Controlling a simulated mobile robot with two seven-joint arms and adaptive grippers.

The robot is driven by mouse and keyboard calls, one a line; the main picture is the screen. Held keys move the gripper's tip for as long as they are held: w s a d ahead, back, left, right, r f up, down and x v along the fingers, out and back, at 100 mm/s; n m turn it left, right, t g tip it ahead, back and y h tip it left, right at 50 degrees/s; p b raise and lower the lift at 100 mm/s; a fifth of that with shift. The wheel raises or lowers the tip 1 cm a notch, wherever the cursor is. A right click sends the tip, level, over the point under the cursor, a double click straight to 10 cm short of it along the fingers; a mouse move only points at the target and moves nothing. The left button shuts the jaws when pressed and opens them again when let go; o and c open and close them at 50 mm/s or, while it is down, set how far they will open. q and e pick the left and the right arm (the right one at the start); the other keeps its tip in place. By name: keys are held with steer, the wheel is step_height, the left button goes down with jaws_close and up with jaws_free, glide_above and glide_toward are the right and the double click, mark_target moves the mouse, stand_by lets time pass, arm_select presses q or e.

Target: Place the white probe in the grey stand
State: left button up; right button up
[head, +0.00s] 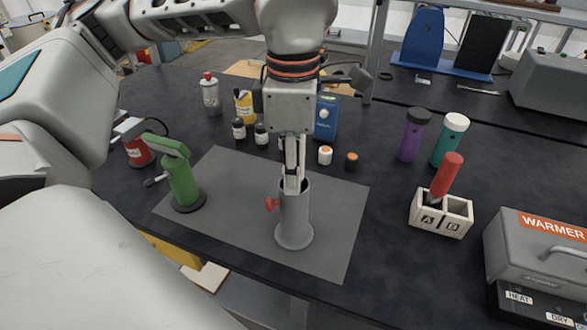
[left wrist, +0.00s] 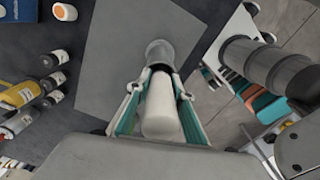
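The grey stand (head: 294,226) is an upright tube on a round foot, with a red knob (head: 270,204) on its left side. My left gripper (head: 292,186) points straight down at its mouth. The white probe (left wrist: 160,108) is upright between the teal-padded fingers of my left gripper (left wrist: 160,92), which look closed on its sides. The probe's far end lines up with the mouth of the stand (left wrist: 160,52) and appears to be at or inside it; the exact depth is hidden. My right gripper is not in view.
A green stand (head: 182,180) is on the left of the grey mat (head: 335,235). A box marked A and B (head: 426,222) holds a red-handled item (head: 447,174). A warmer (head: 535,250) is at right. Bottles and small jars (head: 325,155) stand behind. The mat's right side is clear.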

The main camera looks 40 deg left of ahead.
arm_select(q)
steer(key=shift+o, duration=1.3)
steer(key=shift+f, duration=0.15)
steer(key=shift+r, duration=0.2)
step_height(320, 180, up, 11)
steer(key=shift+r+p, duration=0.15)
steer(key=shift+p, duration=0.65)
steer(key=shift+r, duration=0.45)
